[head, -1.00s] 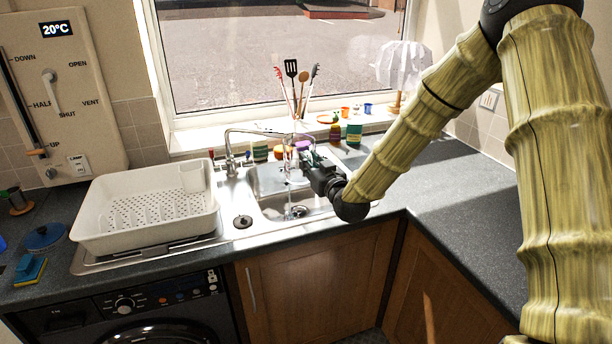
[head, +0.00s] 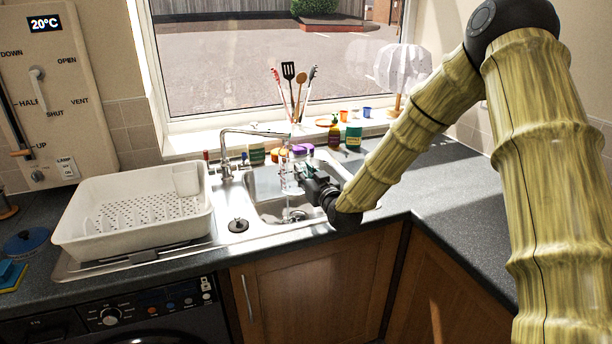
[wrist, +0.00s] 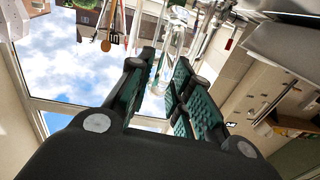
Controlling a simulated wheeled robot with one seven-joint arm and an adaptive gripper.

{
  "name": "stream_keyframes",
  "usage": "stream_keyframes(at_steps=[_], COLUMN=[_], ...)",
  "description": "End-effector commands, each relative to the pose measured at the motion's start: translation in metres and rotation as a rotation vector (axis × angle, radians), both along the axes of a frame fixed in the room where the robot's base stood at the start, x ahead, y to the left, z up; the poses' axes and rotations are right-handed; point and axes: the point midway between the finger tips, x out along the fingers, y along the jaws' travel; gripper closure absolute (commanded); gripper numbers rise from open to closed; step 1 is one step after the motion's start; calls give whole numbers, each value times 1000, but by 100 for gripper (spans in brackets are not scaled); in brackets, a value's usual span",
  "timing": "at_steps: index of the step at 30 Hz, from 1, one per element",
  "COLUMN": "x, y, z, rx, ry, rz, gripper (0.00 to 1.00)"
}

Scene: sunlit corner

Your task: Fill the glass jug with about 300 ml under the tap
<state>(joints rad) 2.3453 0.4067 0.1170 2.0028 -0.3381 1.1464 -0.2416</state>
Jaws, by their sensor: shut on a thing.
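The clear glass jug (head: 289,180) is over the sink (head: 262,185), below the end of the chrome tap's spout (head: 262,131). My gripper (head: 303,181) is shut on the jug from its right side. In the wrist view, the clear glass (wrist: 172,48) shows between the green-padded fingers of my gripper (wrist: 166,75). A thin clear streak runs down near the jug under the spout; I cannot tell whether it is running water. The water level in the jug is too small to read.
A white drying rack (head: 88,238) stands left of the sink. Bottles, including a green one (head: 354,136), and a utensil holder line the window side behind the sink. A white lamp (head: 402,68) stands at the back right. The right worktop (head: 440,185) is clear.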

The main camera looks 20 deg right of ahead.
Motion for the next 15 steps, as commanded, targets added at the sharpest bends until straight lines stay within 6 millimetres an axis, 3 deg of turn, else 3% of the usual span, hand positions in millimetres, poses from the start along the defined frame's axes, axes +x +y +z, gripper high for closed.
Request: stream_keyframes(at_steps=[15], x=[28], y=[1], z=[-25], rx=[0], ry=[-1], rz=[3], gripper=[100])
